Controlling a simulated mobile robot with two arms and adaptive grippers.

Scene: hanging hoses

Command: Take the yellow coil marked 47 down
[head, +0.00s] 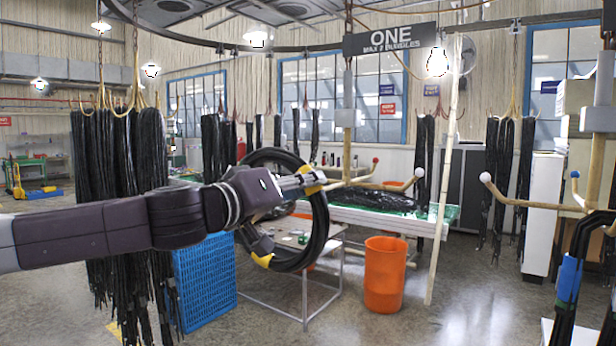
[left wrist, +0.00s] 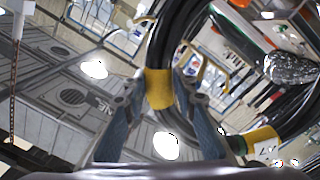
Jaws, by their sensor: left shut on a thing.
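A black hose coil (head: 321,222) with yellow bands hangs upright in the middle of the head view. My left gripper (head: 312,182) is shut on the coil at its upper yellow band. In the left wrist view this yellow band (left wrist: 159,88) sits between the two fingers. A lower yellow band (head: 264,260) shows at the coil's bottom left. In the left wrist view another yellow band (left wrist: 262,141) carries a white label with dark marks, too tilted to read surely. Whether the coil still touches a peg of the rack behind it cannot be told. My right gripper is not in view.
A rack post (head: 348,100) with red-tipped and white-tipped pegs stands just behind the coil, under a sign (head: 390,39) reading ONE. An orange bin (head: 385,280), a metal-framed table (head: 330,262) and a blue crate (head: 205,285) stand below. Black hose bundles (head: 120,150) hang left.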

